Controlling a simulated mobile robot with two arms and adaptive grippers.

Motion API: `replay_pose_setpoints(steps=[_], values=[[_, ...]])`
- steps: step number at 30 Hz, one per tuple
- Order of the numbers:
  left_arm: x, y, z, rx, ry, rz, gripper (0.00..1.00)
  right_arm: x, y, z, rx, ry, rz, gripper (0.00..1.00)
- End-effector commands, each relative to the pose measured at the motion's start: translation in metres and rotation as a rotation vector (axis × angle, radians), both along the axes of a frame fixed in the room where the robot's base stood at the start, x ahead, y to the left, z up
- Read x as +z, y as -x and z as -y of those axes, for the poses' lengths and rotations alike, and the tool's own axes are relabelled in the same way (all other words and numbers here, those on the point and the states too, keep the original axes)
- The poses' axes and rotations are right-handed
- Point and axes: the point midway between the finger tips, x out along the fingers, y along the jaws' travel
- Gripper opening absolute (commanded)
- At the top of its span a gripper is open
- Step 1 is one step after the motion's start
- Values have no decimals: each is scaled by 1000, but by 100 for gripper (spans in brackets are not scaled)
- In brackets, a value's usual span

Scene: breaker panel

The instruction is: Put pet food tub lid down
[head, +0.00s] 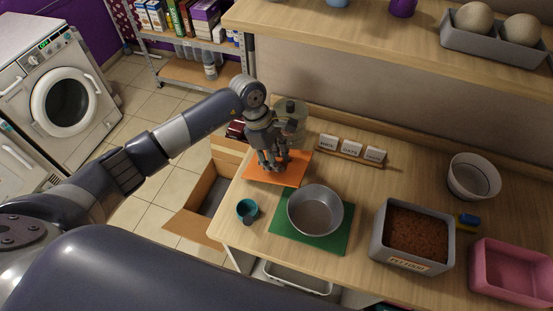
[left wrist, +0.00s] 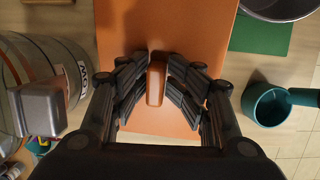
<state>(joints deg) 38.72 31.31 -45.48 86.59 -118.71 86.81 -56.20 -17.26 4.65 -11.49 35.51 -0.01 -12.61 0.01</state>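A flat orange panel (head: 268,178) is at the far left part of the counter. It looks like the lid, with a raised orange-brown handle (left wrist: 156,84) in the left wrist view. My left gripper (head: 274,164) is directly over it, fingers pointing down. In the left wrist view its fingers (left wrist: 158,83) close in on both sides of the handle and seem to touch it. I cannot tell whether the panel rests fully on the counter. The grey pet food tub (head: 377,238) stands open at the right, full of brown kibble. My right gripper is not in view.
A metal bowl (head: 316,210) stands on a green mat (head: 338,240), with a teal scoop (head: 247,210) beside it. Label cards (head: 351,149), a white bowl (head: 474,177) and a pink bin (head: 512,272) are farther right.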

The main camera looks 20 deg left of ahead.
Motion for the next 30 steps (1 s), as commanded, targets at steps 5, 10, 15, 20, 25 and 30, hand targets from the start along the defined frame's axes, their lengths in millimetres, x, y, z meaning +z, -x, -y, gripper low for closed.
replay_pose_setpoints(steps=[5, 10, 15, 20, 25, 30], values=[[-8, 5, -2, 0, -10, -16, 34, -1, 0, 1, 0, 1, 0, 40], [-7, 5, -3, 0, -10, -16, 34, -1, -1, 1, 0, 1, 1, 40], [8, 3, -8, 1, -9, -10, 34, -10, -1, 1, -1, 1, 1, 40], [37, 1, -15, 1, -5, -4, 34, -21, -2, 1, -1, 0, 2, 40], [61, 1, -21, 0, -3, -5, 34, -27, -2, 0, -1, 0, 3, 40], [70, 1, -22, 0, -2, -6, 34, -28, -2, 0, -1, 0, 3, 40]])
